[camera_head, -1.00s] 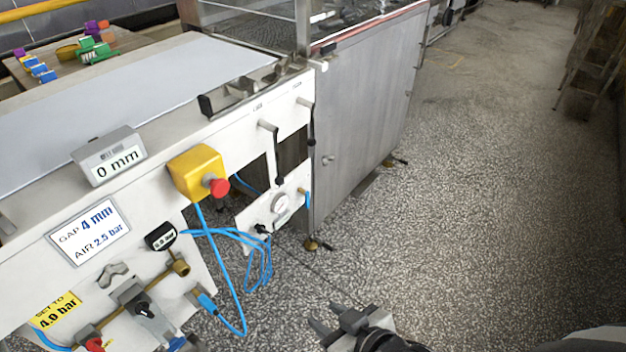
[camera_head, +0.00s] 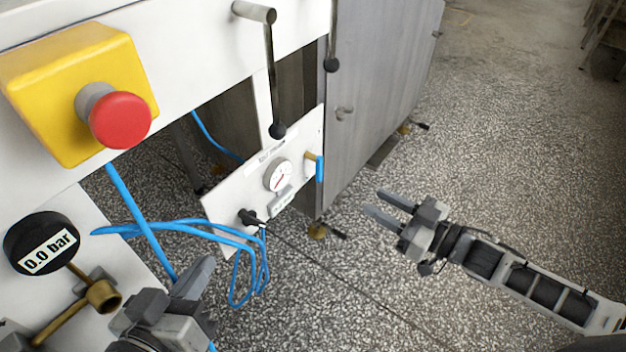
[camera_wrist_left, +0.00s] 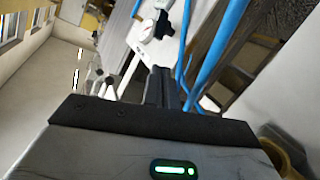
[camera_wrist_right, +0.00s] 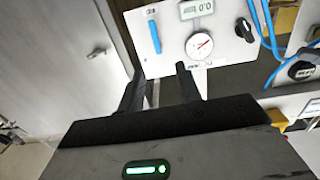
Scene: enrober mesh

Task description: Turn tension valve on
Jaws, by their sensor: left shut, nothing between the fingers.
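A small white panel (camera_head: 230,203) hangs below the machine's side. It carries a round gauge (camera_head: 279,176), a small display, a black knob (camera_head: 248,217) and a valve with a blue handle (camera_head: 319,168) on a brass fitting at its right end. The handle points downward. The right wrist view shows the blue handle (camera_wrist_right: 155,37) beyond and between my finger directions. My right gripper (camera_head: 373,201) is open and empty, right of the valve and apart from it. My left gripper (camera_head: 203,275) is shut and empty, low left, below the blue hoses. The panel lettering is too small to read.
A yellow box with a red button (camera_head: 120,120) is at upper left. A black gauge reading 0.0 bar (camera_head: 42,243) sits below it. Blue hoses (camera_head: 200,228) loop left of the panel. Black-knobbed levers (camera_head: 277,128) hang above the panel. Open floor lies right.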

